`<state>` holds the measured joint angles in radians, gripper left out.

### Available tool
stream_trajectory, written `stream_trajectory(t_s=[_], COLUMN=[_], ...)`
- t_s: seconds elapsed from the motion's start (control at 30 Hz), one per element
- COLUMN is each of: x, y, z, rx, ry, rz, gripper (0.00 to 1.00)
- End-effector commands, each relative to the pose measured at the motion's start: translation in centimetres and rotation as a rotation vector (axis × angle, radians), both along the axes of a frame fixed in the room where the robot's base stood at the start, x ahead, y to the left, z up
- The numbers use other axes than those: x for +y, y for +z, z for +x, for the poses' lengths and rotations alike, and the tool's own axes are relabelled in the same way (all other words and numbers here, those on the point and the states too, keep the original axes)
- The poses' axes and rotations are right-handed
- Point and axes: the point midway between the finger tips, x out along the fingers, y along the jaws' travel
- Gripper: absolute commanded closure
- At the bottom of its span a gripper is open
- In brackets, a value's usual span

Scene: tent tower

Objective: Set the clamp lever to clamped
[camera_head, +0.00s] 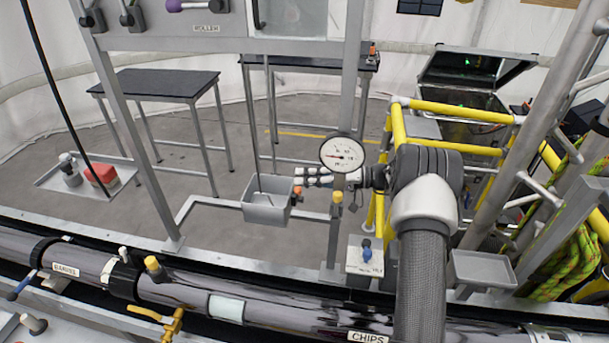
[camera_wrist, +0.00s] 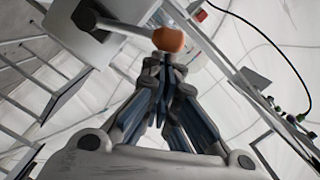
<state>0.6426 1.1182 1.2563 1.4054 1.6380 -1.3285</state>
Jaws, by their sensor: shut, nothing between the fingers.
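A lever with an orange ball knob (camera_wrist: 168,39) and a pale rod crosses the top of the wrist view. Its dark pivot sits on a grey box at the upper left. In the head view its orange knob (camera_head: 297,190) shows small beside the grey box (camera_head: 268,212). My gripper (camera_wrist: 166,62) is shut and empty, its fingertips just below the knob in the picture; whether they touch it I cannot tell. In the head view my gripper (camera_head: 300,176) points left, close to the knob. No label on this lever is readable, and its set position cannot be told.
A round gauge (camera_head: 343,153) on an upright post partly hides my wrist. A long dark pipe (camera_head: 260,300) with knobs and a yellow valve handle (camera_head: 172,322) runs along the front. Yellow rails (camera_head: 460,112) stand at right. Dark-topped tables (camera_head: 155,84) stand behind.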

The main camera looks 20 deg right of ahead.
Motion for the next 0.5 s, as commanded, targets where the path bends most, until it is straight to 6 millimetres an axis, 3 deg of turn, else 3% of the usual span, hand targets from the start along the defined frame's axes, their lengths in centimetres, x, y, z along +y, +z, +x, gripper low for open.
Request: stream_trajectory(t_s=[0.23, 0.5], x=[0.1, 1.1], y=[-0.2, -0.9], z=[-0.2, -1.7], rx=[-0.028, -0.194], ry=[0.0, 0.0], rz=[-0.02, -0.131], gripper=[1.0, 1.0])
